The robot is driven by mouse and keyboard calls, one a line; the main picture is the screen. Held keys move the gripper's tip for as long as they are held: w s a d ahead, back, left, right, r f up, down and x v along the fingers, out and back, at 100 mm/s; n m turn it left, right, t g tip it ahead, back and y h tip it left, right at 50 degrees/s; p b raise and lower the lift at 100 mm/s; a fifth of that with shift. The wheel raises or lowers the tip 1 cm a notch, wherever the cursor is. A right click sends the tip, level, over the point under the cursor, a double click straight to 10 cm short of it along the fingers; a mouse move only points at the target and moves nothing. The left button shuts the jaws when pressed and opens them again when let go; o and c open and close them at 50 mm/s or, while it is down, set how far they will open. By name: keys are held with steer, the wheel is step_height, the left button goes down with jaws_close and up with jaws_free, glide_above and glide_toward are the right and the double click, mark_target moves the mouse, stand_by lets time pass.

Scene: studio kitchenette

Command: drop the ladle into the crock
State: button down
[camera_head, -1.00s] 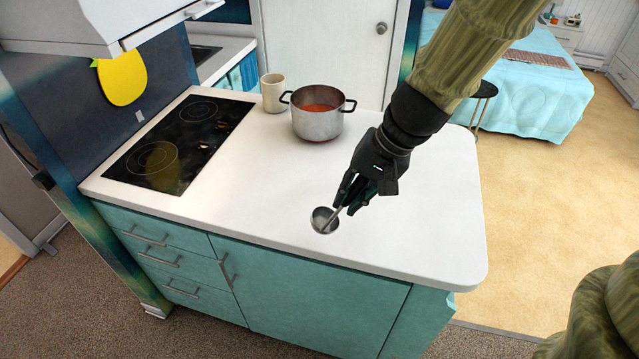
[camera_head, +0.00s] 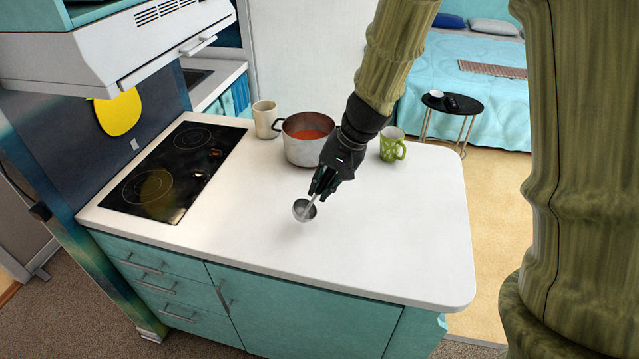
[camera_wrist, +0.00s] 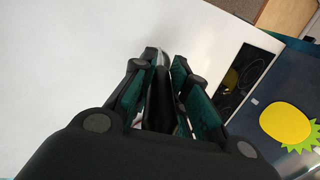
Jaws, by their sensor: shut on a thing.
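The metal ladle (camera_head: 303,210) is in the grip of my gripper (camera_head: 322,184). Its round bowl hangs down at the lower left of the fingers, over the white counter. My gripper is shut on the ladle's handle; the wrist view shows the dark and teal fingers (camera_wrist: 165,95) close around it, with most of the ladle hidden. A cream cylindrical vessel (camera_head: 265,119), likely the crock, stands upright at the back of the counter, left of the pot. The ladle is apart from it, nearer the front.
A metal pot (camera_head: 306,140) with red contents stands right of the cream vessel, partly behind my arm. A green patterned mug (camera_head: 392,145) stands right of my wrist. A black cooktop (camera_head: 165,175) lies at the left. The counter's front and right (camera_head: 400,235) are clear.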

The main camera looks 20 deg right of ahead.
steer(key=shift+w+f+p, duration=0.6)
steer(key=shift+w+f, duration=0.05)
steer(key=shift+f, duration=0.3)
steer(key=shift+w+f+p, duration=0.55)
steer(key=shift+w+f, duration=0.05)
steer(key=shift+f, duration=0.45)
steer(key=c, duration=1.4)
jaws_free()
